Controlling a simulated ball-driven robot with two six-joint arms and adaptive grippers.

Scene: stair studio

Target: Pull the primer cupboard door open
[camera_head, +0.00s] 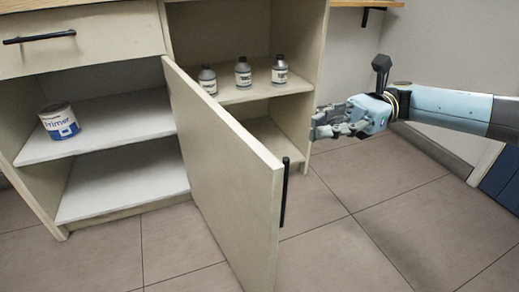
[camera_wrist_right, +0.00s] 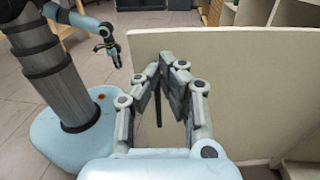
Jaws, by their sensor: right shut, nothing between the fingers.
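The primer cupboard door (camera_head: 228,165) stands swung well out from the cabinet, with the shelves behind it exposed. Its dark vertical bar handle (camera_head: 284,192) is near the door's free edge. A white and blue primer can (camera_head: 59,121) stands on the upper shelf (camera_head: 110,123). My right gripper (camera_head: 320,124) is shut and empty, right of the door and apart from the handle in the head view. In the wrist view the right fingers (camera_wrist_right: 168,66) are in front of the door panel (camera_wrist_right: 245,95), and the handle (camera_wrist_right: 158,108) shows between them. My left gripper (camera_wrist_right: 106,46) is small there, its jaws unclear.
Several grey bottles (camera_head: 243,73) stand on the open shelf beside the cupboard. A closed drawer (camera_head: 90,37) with a black handle is above the primer can. Tiled floor (camera_head: 345,215) is clear in front of and right of the door.

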